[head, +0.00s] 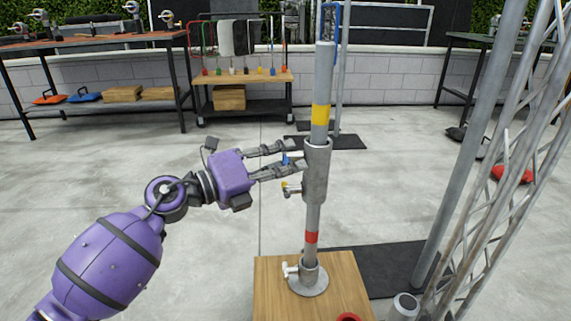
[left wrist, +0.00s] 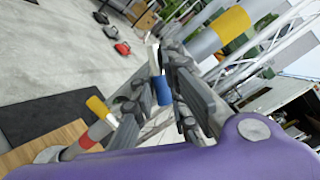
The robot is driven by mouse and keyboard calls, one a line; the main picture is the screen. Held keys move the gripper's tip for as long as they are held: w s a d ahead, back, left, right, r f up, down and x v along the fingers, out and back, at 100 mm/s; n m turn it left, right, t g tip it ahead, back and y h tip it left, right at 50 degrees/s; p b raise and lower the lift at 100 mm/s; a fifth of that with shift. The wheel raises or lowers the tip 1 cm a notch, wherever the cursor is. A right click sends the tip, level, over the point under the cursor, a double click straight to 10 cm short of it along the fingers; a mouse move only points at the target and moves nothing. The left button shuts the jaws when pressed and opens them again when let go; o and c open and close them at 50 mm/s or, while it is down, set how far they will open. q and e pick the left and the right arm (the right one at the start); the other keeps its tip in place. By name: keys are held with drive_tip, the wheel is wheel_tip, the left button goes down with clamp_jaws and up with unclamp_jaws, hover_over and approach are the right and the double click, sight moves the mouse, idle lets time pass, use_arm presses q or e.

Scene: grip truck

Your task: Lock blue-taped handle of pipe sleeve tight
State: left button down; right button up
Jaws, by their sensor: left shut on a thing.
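The pipe sleeve (head: 316,172) is a grey metal collar on an upright pole (head: 323,80) with a yellow band above it and a red band below. A blue-taped handle (head: 285,158) sits on its left side, and the blue part shows large in the left wrist view (left wrist: 161,90). My left gripper (head: 284,160) comes in from the left with its fingers around the blue handle, shut on it. A yellow-taped handle (head: 285,185) is just below on the sleeve; it also shows in the left wrist view (left wrist: 98,108). My right gripper is not in view.
The pole stands in a flanged base (head: 308,283) with a white handle on a wooden board (head: 262,290). A metal truss (head: 500,170) rises at the right. A cart (head: 243,78) stands behind. Open floor lies at the left.

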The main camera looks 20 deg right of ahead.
use_arm(q)
drive_tip(key=shift+m+h+b, duration=0.5)
drive_tip(key=shift+m+b, duration=0.2)
drive_tip(key=shift+m, duration=0.1)
drive_tip(key=shift+r, duration=0.1)
drive_tip(key=c, duration=1.8)
unclamp_jaws()
drive_tip(key=shift+a, duration=0.2)
drive_tip(key=v, duration=1.1)
drive_tip(key=shift+a, duration=0.3)
drive_tip(key=shift+o, duration=0.2)
drive_tip(key=shift+s, duration=0.15)
